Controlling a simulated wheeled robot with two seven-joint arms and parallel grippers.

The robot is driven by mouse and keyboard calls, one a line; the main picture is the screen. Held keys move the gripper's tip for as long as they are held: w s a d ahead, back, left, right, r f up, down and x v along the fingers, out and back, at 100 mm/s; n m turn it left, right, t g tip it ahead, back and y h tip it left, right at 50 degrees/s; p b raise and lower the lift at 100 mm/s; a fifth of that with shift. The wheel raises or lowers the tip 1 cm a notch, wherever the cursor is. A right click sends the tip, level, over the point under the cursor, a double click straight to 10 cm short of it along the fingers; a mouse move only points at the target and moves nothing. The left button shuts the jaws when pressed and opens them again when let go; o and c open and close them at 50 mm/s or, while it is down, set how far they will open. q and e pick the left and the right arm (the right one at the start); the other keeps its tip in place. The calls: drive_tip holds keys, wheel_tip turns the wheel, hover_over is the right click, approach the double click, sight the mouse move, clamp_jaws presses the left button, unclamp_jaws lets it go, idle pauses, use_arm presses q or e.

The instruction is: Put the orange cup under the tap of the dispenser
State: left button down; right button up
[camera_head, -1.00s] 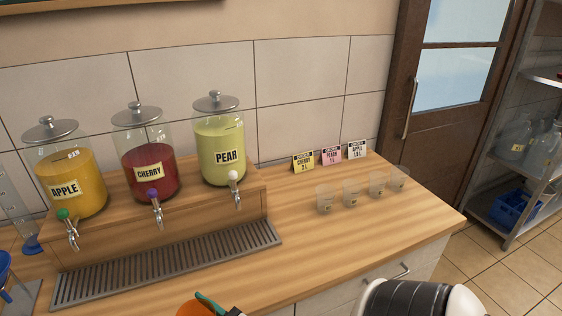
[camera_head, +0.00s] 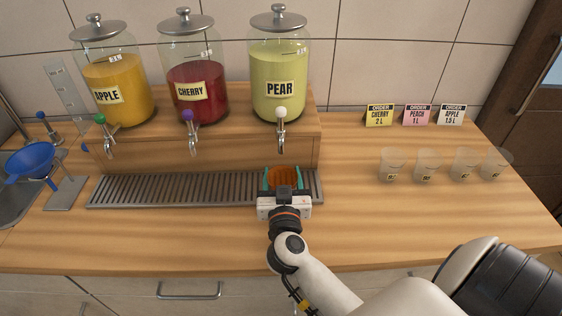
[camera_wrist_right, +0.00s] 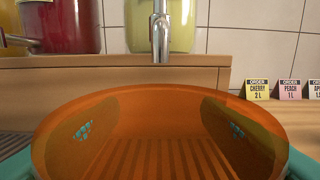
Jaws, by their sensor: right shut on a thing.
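The orange cup (camera_head: 284,176) is between the teal fingers of my right gripper (camera_head: 284,180), which is shut on it. The cup is upright over the right end of the drip grille, in front of and below the pear dispenser's tap (camera_head: 281,138). In the right wrist view the cup (camera_wrist_right: 160,100) fills the lower half, and the tap (camera_wrist_right: 160,35) shows beyond its far rim. I cannot tell whether the cup touches the grille. The pear dispenser (camera_head: 279,75) holds pale green liquid. My left gripper is not in view.
Cherry (camera_head: 194,80) and apple (camera_head: 115,85) dispensers stand to the left on the wooden riser (camera_head: 225,155). The drip grille (camera_head: 170,190) lies before it. Several clear cups (camera_head: 427,165) and order cards (camera_head: 417,115) stand to the right. A blue funnel (camera_head: 30,160) is at far left.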

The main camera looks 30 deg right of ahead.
sight(282, 174)
drive_tip(key=x, duration=0.7)
drive_tip(key=shift+s+f+b, duration=0.1)
drive_tip(key=shift+f+b, duration=0.2)
drive_tip(key=shift+f, duration=0.5)
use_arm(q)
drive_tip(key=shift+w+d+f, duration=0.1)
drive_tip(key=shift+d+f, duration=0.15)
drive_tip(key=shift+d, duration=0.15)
use_arm(e)
drive_tip(key=shift+a, duration=0.1)
drive_tip(key=shift+s+r, duration=0.1)
drive_tip(key=o, duration=1)
